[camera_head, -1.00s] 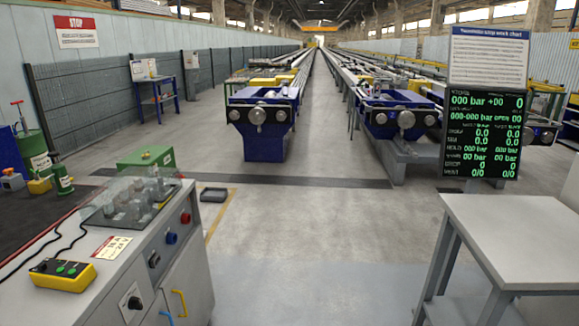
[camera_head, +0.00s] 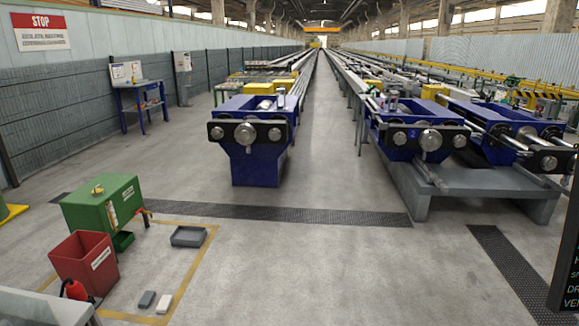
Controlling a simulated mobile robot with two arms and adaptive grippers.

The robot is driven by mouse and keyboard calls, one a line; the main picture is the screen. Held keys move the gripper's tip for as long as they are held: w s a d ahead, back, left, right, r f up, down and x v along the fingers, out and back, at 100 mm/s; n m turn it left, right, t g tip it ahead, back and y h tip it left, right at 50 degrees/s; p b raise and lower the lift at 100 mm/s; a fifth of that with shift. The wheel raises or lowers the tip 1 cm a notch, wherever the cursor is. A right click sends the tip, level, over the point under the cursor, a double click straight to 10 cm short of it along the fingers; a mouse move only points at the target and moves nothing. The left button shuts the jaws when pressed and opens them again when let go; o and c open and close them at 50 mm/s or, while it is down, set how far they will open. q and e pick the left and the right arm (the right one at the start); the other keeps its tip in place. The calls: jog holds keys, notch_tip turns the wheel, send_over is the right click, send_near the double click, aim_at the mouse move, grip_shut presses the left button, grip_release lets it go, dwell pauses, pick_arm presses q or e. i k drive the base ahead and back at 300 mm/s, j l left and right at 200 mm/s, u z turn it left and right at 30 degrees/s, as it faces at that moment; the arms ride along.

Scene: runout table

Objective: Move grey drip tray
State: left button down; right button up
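The grey drip tray (camera_head: 188,237) is a shallow dark grey rectangular tray. It lies on the floor, near the far right corner of a yellow-lined area, to the right of the green box. It looks empty. Neither of my grippers shows in the head view, so what they hold cannot be seen.
A green box (camera_head: 103,209), a red bin (camera_head: 85,262) and two small blocks (camera_head: 156,301) stand near the tray. A grey surface (camera_head: 45,309) cuts the bottom left corner. Blue machines (camera_head: 256,145) stand ahead. A dark screen (camera_head: 569,262) is at right. The centre floor is clear.

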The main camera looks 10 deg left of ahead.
aim_at(191, 236)
jog(key=i+u, duration=0.1)
jog(key=i, duration=0.45)
jog(key=i+u, duration=0.1)
jog(key=i, duration=0.5)
jog(key=i+l+u, duration=0.1)
jog(key=i, duration=0.45)
jog(key=i+l+u, duration=0.1)
jog(key=i, duration=0.45)
